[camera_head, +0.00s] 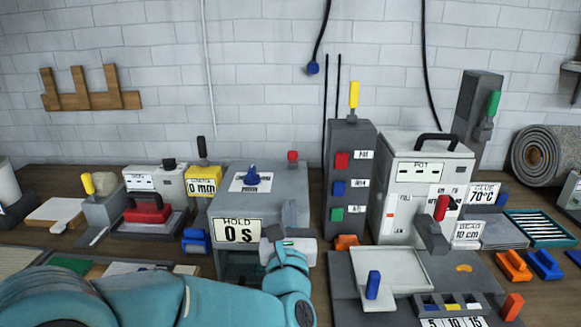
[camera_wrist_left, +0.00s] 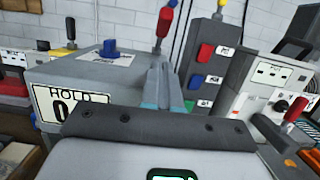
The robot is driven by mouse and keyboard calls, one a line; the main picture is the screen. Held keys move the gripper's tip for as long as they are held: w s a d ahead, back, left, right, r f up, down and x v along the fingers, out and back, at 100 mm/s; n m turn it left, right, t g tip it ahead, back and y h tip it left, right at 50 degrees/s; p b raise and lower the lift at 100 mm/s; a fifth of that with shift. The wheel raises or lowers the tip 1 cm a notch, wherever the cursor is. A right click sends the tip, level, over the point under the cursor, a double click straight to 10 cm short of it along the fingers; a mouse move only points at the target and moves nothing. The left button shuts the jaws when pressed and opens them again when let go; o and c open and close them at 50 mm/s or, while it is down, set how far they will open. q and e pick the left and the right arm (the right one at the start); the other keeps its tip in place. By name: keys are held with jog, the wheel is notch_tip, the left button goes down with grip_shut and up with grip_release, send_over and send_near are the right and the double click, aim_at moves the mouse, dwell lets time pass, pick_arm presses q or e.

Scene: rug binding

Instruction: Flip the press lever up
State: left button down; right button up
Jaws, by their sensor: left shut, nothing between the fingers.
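The press is a grey box (camera_head: 225,207) with a "HOLD 0 S" label and a blue knob on top. A red-tipped lever (camera_head: 292,156), which I take for the press lever, shows at its right rear. In the left wrist view the red handle (camera_wrist_left: 164,24) stands roughly upright on a thin dark stem, beyond the fingertips. My left gripper (camera_head: 289,243) is in front of the press's right side, below the lever in the head view. Its fingers (camera_wrist_left: 161,88) are shut and empty, apart from the red handle. My right gripper is not in view.
A column (camera_head: 350,190) with coloured buttons and a yellow lever stands right of the press. Beyond it is the white POT unit (camera_head: 425,170) with a red lever (camera_head: 441,208). A grey tray (camera_head: 395,268) lies in front. Blue and orange clips lie around the bench.

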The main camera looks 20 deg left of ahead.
aim_at(291, 161)
pick_arm(q)
jog(key=p+x, duration=0.2)
jog(key=x, duration=0.4)
jog(key=shift+s+a+r, duration=0.1)
jog(key=shift+r, duration=0.1)
jog(key=shift+w+a+r+p, duration=0.1)
jog(key=shift+w+r+p, duration=0.2)
jog(key=shift+r+p, duration=0.2)
jog(key=shift+w+r+p, duration=0.3)
jog(key=shift+r+p, duration=0.1)
jog(key=shift+r, duration=0.2)
jog(key=shift+w+r, duration=0.15)
jog(key=shift+r, duration=0.25)
jog(key=shift+w, duration=0.15)
jog(key=shift+f, duration=0.1)
